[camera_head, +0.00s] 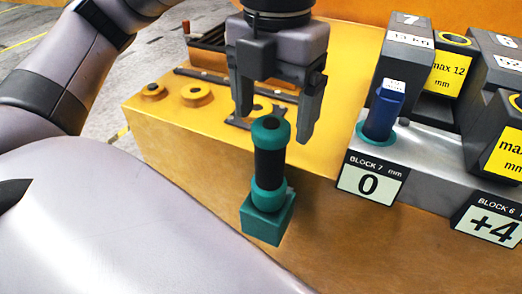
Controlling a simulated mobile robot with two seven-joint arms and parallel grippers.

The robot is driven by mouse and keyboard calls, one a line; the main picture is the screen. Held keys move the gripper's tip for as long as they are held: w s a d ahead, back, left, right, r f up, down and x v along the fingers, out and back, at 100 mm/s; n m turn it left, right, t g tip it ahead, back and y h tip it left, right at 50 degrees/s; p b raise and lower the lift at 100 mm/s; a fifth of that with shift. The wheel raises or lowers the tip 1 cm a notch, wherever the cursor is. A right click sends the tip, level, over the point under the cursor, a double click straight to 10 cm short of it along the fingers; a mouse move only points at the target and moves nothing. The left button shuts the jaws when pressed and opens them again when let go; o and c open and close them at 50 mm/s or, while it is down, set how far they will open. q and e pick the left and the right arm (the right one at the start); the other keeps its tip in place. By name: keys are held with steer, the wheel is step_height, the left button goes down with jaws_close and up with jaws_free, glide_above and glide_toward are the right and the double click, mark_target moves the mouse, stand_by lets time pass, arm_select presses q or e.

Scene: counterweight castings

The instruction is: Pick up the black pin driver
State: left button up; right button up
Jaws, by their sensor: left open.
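The black pin driver (270,165) has a black grip between teal end collars. It stands upright, slightly tilted in the picture, on a teal square block (267,218) in front of the yellow bench face. My left gripper (275,129) points down with its two fingers apart and nothing held. The driver's top shows between and just below the fingertips. I cannot tell whether the fingers lie level with it or behind it. My right gripper is not in view.
A yellow bench top (150,112) carries round bosses (197,94) and a dark rod. At right, a blue handled pin (383,110) stands in a teal ring on a grey ledge, beside dark castings (401,52) and the labels BLOCK 7 (370,180) and BLOCK 6 (490,222).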

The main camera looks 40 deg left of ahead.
mark_target(271, 151)
arm_select(q)
steer(key=shift+w+a+f+b, duration=0.2)
steer(key=shift+a+f+b, duration=0.15)
steer(key=shift+f, duration=0.6)
step_height(271, 151, down, 6)
steer(key=shift+f, duration=0.25)
steer(key=shift+w+r, duration=0.1)
jaws_close()
